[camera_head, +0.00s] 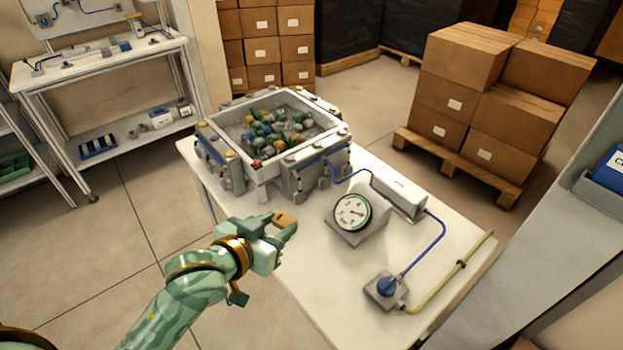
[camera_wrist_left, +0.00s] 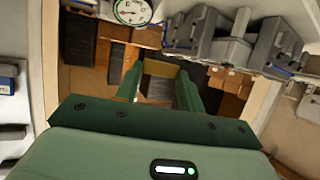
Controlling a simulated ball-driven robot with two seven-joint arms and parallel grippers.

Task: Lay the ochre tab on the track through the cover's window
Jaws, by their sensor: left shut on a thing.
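My left gripper (camera_head: 279,229) is shut on the ochre tab (camera_head: 285,219) and holds it in the air over the near left edge of the white table. In the left wrist view, the tab (camera_wrist_left: 161,68) spans the gap between my two green fingertips (camera_wrist_left: 160,80). A grey open-topped box (camera_head: 291,169) full of small coloured pieces stands at the table's far end, apart from the gripper. I cannot clearly make out the cover's window or the track. My right gripper is not in view.
On the white table (camera_head: 301,262) stand a round dial gauge (camera_head: 353,212), a white box (camera_head: 398,193) and a blue-knobbed block (camera_head: 386,290) with a blue cable and yellowish hose. The table's near left part is bare. Cartons (camera_head: 480,100) on a pallet stand behind right.

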